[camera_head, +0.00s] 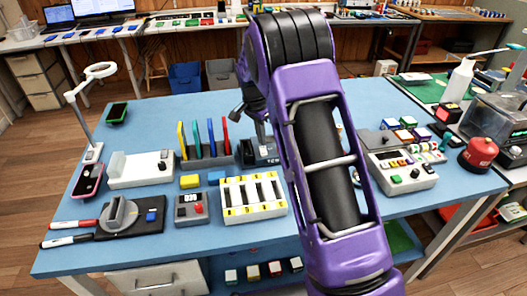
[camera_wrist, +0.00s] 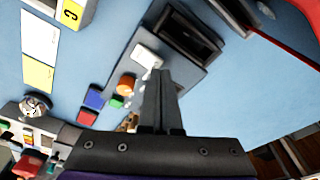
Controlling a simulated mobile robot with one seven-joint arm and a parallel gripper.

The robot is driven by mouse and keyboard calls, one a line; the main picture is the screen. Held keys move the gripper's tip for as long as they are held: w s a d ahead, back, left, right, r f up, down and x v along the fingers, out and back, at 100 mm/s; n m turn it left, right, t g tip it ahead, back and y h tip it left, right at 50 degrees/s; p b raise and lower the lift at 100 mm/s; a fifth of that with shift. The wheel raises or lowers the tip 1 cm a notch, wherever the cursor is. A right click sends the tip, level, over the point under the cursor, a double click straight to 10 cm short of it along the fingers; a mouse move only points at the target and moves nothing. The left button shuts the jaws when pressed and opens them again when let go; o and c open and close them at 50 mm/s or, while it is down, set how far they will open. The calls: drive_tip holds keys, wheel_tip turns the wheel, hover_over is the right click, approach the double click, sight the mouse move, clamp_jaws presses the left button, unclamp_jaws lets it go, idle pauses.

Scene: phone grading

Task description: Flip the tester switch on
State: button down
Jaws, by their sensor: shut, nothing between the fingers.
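The tester (camera_head: 254,155) is a dark box with partly visible white lettering, on the blue table behind the white-and-yellow slotted tray. My purple arm hides its right side in the head view. In the wrist view the tester (camera_wrist: 186,67) shows a black recessed slot, a white part (camera_wrist: 147,56), an orange round knob (camera_wrist: 126,85) and a small green button (camera_wrist: 116,102). I cannot tell for certain which is the switch. My gripper (camera_wrist: 160,72) is shut and empty, its tips over the tester close to the white part. Contact is unclear.
Upright coloured plates in a rack (camera_head: 206,158) stand left of the tester. The slotted tray (camera_head: 226,212) and a small box with a display (camera_head: 190,209) are in front. A control box (camera_head: 398,174) stands at right. Bare blue table (camera_head: 165,118) shows at back left.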

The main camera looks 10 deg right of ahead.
sight(261, 147)
drive_tip(key=shift+f, duration=0.4)
drive_tip(key=shift+r+p, duration=2.2)
drive_tip(key=shift+r, duration=1.3)
